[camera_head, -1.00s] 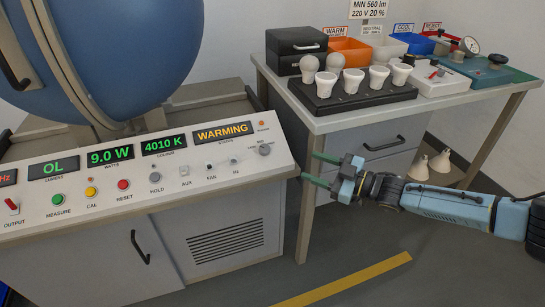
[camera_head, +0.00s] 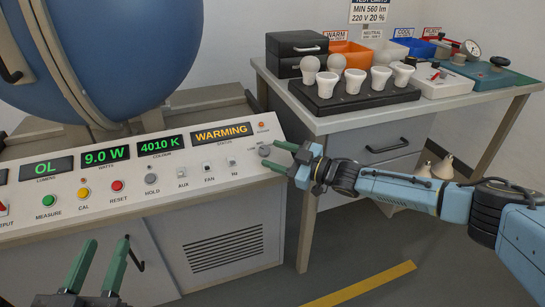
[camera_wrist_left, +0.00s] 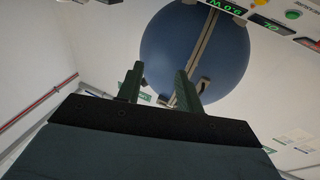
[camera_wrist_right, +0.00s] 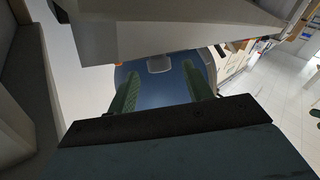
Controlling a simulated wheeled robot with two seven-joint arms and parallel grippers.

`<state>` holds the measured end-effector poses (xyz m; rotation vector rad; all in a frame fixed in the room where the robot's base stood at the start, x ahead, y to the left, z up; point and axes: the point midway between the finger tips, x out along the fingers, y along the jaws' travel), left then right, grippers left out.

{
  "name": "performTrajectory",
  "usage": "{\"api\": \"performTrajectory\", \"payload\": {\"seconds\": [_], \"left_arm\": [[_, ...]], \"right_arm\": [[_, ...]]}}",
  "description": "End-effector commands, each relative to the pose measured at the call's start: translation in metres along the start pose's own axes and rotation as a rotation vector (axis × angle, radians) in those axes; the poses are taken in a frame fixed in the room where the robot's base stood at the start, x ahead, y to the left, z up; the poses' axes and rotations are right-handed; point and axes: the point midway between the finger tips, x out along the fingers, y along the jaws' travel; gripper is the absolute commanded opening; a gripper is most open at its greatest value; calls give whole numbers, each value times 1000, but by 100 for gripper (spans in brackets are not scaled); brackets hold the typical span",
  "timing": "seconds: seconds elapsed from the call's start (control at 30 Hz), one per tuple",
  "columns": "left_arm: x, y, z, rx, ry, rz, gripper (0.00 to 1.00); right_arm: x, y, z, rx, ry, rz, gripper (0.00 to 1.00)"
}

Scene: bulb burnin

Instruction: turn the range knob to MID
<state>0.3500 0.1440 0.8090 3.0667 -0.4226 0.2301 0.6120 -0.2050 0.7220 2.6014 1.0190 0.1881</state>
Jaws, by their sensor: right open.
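The range knob (camera_head: 264,151) is a small grey knob at the right end of the sloping white control panel (camera_head: 215,157). Small labels sit around it, with LOW, MID and what may be another setting, too small to read surely; its pointer direction cannot be told. My right gripper (camera_head: 280,156) is open, its green fingers pointing left at the knob, very close to it. Whether they touch it cannot be told. In the right wrist view its fingers (camera_wrist_right: 158,88) are apart with nothing between them. My left gripper (camera_head: 98,262) is open and empty in front of the panel at lower left.
The panel carries lit displays, coloured buttons and small switches (camera_head: 208,168). A blue sphere (camera_head: 100,50) stands behind it. The side table (camera_head: 330,122) at right holds a black bulb tray (camera_head: 340,103), bins and instruments. My right forearm spans the gap before this table.

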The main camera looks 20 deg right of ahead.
Motion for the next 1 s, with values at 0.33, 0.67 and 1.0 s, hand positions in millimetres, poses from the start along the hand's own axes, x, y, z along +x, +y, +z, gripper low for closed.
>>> {"api": "performTrajectory", "payload": {"seconds": [0.33, 0.67, 1.0], "left_arm": [[-1, 5, -25, -7, 158, 12, 36], [-1, 5, -26, -7, 161, 12, 36], [-1, 5, -26, -7, 161, 12, 36]], "right_arm": [[16, 0, 0, -1, 0, 1, 50], [16, 0, 0, -1, 0, 1, 43], [16, 0, 0, 0, 0, 1, 6]]}}
